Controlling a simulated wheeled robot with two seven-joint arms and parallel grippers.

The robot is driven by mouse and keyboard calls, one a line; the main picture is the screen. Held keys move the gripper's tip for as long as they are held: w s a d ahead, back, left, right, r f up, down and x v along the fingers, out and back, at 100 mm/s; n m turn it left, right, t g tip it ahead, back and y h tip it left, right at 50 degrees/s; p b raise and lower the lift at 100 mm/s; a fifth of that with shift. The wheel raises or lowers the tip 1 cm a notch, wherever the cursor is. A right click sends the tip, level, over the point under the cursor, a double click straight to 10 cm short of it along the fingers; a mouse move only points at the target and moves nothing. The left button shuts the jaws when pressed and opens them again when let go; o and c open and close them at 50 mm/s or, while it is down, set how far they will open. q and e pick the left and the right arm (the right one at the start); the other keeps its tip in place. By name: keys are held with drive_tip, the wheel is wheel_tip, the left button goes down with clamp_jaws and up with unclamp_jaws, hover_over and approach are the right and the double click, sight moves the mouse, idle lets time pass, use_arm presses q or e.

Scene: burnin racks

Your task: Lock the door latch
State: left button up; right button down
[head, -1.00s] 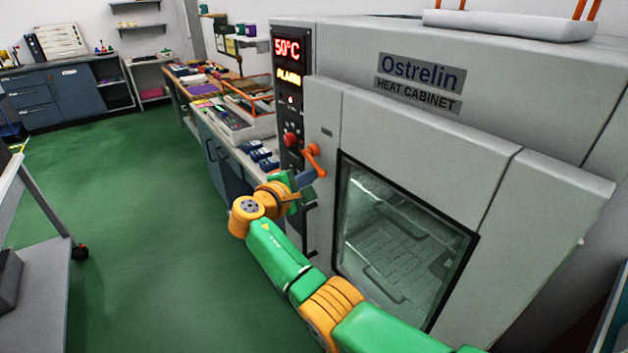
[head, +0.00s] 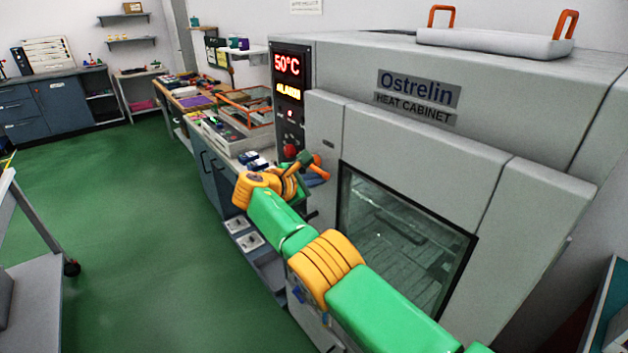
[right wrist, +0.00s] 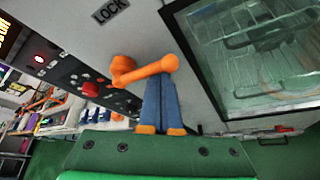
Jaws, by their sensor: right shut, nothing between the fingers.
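The heat cabinet (head: 560,190) has its door (head: 410,145) closed against its front, with a dark glass window (head: 400,245). The orange door latch (head: 321,169) is on the door's left side, beside the control panel. In the right wrist view the latch handle (right wrist: 146,71) lies across the view, and a LOCK label (right wrist: 110,12) is above it. My right gripper (head: 318,181) is at the latch. Its blue fingers (right wrist: 162,85) are together with nothing between them, and their tips are at the handle's free end. I cannot tell whether they touch it. My left gripper is out of view.
The control panel (head: 291,110) shows 50°C and ALARM, with a red button (head: 290,151) just left of the latch. A bench (head: 205,150) with trays stands left of the cabinet. A grey cart (head: 35,270) is at the left. Green floor between is clear.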

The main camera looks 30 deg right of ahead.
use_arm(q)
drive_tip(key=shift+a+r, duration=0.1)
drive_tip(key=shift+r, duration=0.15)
use_arm(e)
drive_tip(key=shift+w+a+r, duration=0.1)
drive_tip(key=shift+a+r, duration=0.05)
drive_tip(key=shift+r, duration=0.25)
drive_tip(key=shift+w+r, duration=0.1)
drive_tip(key=shift+r, duration=0.1)
drive_tip(key=f, duration=0.3)
drive_tip(key=d+f+b, duration=0.1)
drive_tip(key=f, duration=0.1)
drive_tip(key=shift+s, duration=0.35)
approach(328, 190)
drive_tip(key=w+a+r, duration=0.2)
drive_tip(key=a, duration=0.2)
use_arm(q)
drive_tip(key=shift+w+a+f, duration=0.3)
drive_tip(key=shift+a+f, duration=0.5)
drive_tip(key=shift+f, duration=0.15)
use_arm(e)
drive_tip(key=shift+d, duration=0.15)
drive_tip(key=shift+s+d, duration=0.1)
